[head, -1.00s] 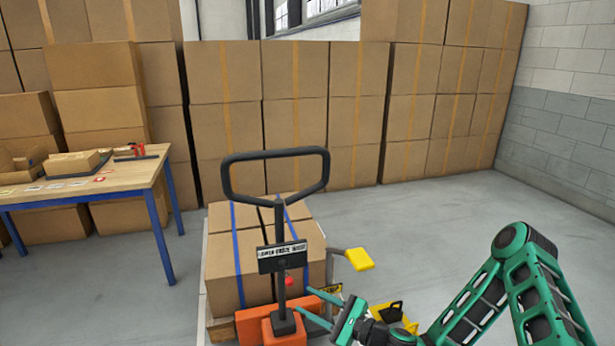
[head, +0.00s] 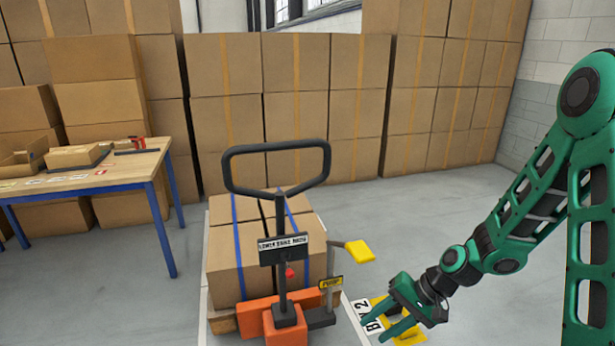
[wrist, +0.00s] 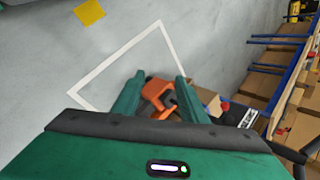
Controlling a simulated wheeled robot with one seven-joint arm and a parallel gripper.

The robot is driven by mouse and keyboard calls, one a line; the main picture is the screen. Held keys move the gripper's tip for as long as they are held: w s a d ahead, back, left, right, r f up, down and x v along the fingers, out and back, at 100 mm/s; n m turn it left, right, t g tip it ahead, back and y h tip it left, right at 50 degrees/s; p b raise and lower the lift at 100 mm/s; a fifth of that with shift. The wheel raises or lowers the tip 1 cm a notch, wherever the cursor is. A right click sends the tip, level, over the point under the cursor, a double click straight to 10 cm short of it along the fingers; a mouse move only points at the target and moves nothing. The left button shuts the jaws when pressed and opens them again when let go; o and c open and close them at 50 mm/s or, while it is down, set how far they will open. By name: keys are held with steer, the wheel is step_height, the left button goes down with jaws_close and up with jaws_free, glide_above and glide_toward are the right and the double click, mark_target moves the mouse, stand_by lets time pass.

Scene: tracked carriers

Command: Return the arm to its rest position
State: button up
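My arm, green with dark joints, stands at the right of the head view, its elbow raised high. My gripper (head: 384,318) is open, with nothing between its fingers. It is low, to the right of the orange pallet jack (head: 285,330) and apart from it. In the wrist view the two fingers (wrist: 156,92) also stand apart, with the jack's orange part (wrist: 155,100) seen beyond them.
Cartons with blue straps (head: 233,245) sit on the jack's load. The jack has a black loop handle (head: 277,147) and a yellow pedal (head: 359,251). A workbench (head: 130,168) stands left. Stacked boxes (head: 295,115) line the back. Floor at the right is open.

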steer(key=s+d+r+h, duration=0.4)
steer(key=d+r, duration=0.2)
steer(key=d, duration=0.4)
steer(key=s+d+r+m+h, duration=0.1)
steer(key=s+d+r, duration=0.5)
steer(key=s, duration=0.3)
steer(key=s+d+r+h, duration=0.2)
steer(key=s+d+r, duration=0.5)
steer(key=s, duration=0.3)
steer(key=shift+s+r+m+g, duration=0.2)
steer(key=shift+r+m+g, duration=0.2)
steer(key=shift+r, duration=0.5)
steer(key=shift+w, duration=0.15)
steer(key=shift+w+f, duration=0.25)
steer(key=shift+w, duration=0.25)
